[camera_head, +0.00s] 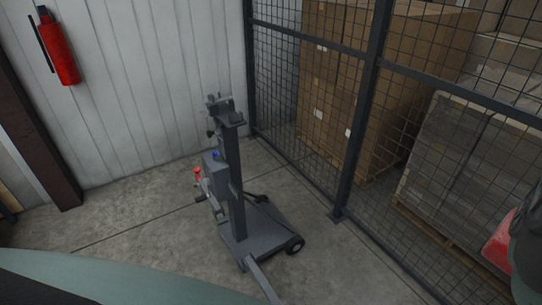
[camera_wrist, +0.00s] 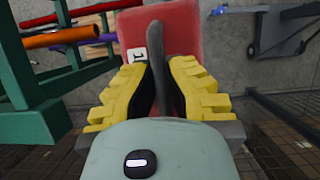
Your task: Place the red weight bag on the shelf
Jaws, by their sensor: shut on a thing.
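The red weight bag (camera_wrist: 193,32) is in the upper middle of the wrist view, with a white label marked with a dark numeral. My gripper (camera_wrist: 160,75) has yellow ribbed fingers and is shut on the bag's dark grey strap. The fingers and strap hide part of the bag. In the head view, a red patch of the bag (camera_head: 498,246) shows at the right edge, beside a dark part of my arm. A green frame (camera_wrist: 30,95) with coloured bars stands left of the bag in the wrist view. I cannot tell whether this is the shelf.
A grey wheeled lifting stand (camera_head: 236,180) is on the concrete floor. A black mesh fence (camera_head: 366,110) runs along the right, with stacked cartons (camera_head: 332,75) behind it. A red extinguisher (camera_head: 58,50) hangs on the back wall. Floor left of the stand is clear.

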